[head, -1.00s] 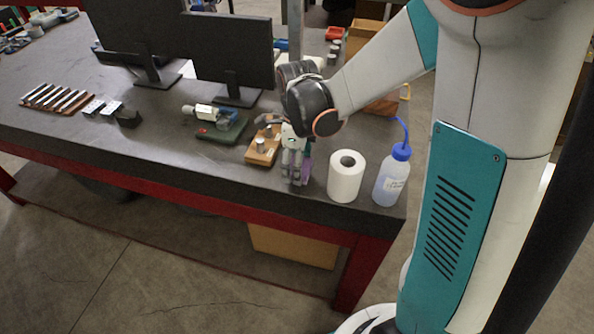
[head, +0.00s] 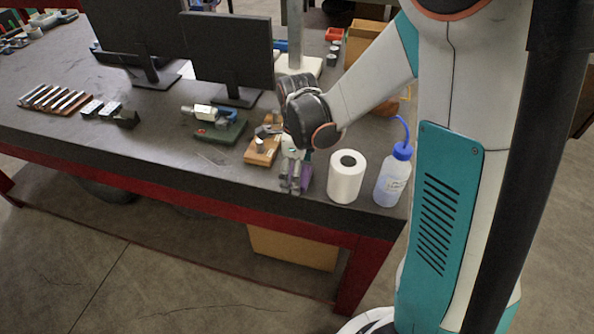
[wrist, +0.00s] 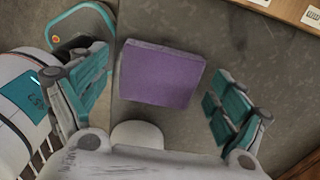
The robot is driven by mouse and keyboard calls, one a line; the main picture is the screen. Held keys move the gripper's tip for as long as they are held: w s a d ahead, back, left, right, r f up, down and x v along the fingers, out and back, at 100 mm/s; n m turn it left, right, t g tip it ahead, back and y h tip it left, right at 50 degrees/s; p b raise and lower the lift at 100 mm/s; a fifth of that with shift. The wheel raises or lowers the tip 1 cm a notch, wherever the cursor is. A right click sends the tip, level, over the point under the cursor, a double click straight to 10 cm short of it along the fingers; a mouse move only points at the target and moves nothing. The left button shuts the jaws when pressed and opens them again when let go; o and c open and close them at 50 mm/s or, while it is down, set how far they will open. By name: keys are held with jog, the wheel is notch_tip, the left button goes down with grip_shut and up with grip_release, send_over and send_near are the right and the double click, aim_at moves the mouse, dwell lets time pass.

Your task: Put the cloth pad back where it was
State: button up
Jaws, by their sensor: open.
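The cloth pad is a purple block; in the wrist view the pad (wrist: 160,75) lies on the grey table top near its edge, between my spread fingers with a gap on each side. In the head view the pad (head: 306,177) shows partly behind my gripper (head: 290,187), near the front edge of the table. My gripper, also seen in the wrist view (wrist: 158,108), is open and holds nothing. Its fingers hide part of the pad in the head view.
A paper roll (head: 345,178) and a blue-capped wash bottle (head: 393,177) stand just right of my gripper. A wooden block with metal parts (head: 262,152) is close on the left. A green-based tool (head: 220,130) and monitors (head: 230,52) stand farther back. The front table left of the gripper is mostly clear.

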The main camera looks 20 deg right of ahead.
notch_tip(320, 180, up, 12)
jog(key=p, duration=0.4)
jog(key=s+r+n+t, duration=0.3)
jog(key=s+n, duration=0.4)
jog(key=n, duration=0.5)
jog(key=s+r+n+t, duration=0.4)
jog(key=s+n, duration=0.4)
jog(key=n, duration=0.5)
jog(key=shift+r, duration=0.8)
